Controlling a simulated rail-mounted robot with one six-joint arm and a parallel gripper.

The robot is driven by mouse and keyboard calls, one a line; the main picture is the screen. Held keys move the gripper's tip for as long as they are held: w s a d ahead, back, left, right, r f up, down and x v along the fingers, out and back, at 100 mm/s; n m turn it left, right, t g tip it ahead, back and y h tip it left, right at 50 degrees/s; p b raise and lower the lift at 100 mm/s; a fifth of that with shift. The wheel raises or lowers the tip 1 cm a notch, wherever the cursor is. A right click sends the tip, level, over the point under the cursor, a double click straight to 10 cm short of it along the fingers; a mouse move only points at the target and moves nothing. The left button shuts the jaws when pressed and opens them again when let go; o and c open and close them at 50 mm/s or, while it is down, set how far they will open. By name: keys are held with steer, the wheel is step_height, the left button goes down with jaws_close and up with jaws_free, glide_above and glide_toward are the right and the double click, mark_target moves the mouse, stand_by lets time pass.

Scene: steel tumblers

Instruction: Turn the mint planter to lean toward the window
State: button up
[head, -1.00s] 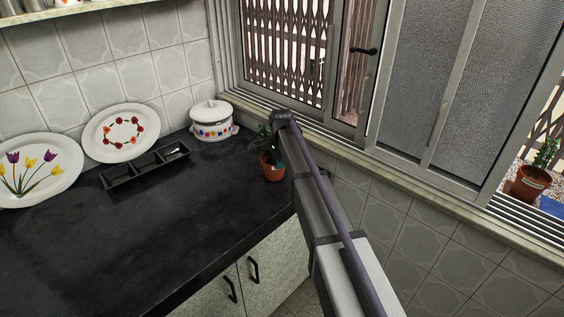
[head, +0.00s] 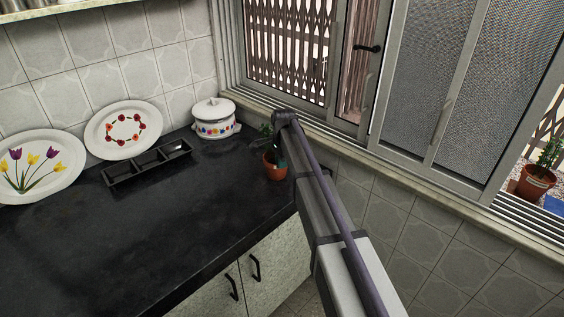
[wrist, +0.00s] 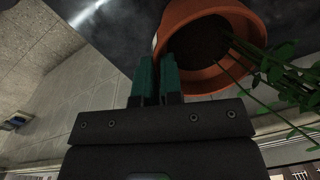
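The mint planter, a small terracotta pot (head: 274,168) with green leaves, is on the black counter near its right end, by the window wall. My arm hides part of its right side and leaves in the head view. The wrist view shows the pot's rim (wrist: 238,78) close up, dark soil inside and stems spreading right. My gripper (wrist: 158,60) has two green fingers close together at the rim, one outside the wall and one over the inside. They look closed on the rim. The window (head: 345,60) is behind and right of the planter.
A white lidded pot (head: 214,128) stands behind and left of the planter. A black three-part tray (head: 148,163) and two decorated plates (head: 122,130) are farther left. Another potted plant (head: 533,186) is outside the window. The counter's front left is clear.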

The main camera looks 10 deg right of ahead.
steer(key=o, duration=0.5)
step_height(320, 180, up, 11)
steer(key=p, duration=1.1)
steer(key=s+n, duration=0.5)
steer(key=s, duration=0.6)
steer(key=s+n, duration=0.4)
steer(key=s, duration=0.8)
steer(key=s+n, duration=0.5)
steer(key=s, duration=0.7)
steer(key=shift+a+f+n+g, duration=0.1)
steer(key=shift+a+n+g, duration=0.05)
steer(key=shift+n+g, duration=0.15)
